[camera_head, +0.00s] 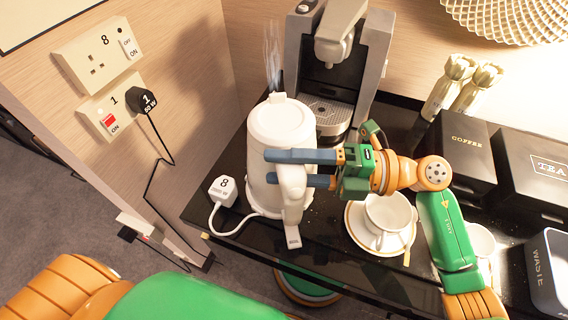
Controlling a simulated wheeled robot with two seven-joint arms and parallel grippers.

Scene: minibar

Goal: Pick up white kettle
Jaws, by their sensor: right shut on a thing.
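The white kettle (268,174) stands upright at the left end of the black counter, its lid on and its handle (292,200) facing me. Wisps like steam rise behind it. My right gripper (285,168) comes in from the right with its two blue fingers level, one above the other, shut on the kettle's handle. Whether the kettle's base touches the counter is hard to tell. My left gripper is not in view; only green and orange parts of my body show at the bottom left.
A white cup on a saucer (356,229) stands right of the kettle. A coffee machine (331,112) is behind it. A plug marked 8 (223,190) with its white cord lies at the left edge. Coffee (463,150) and tea boxes (538,165) and a waste bin (552,272) fill the right.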

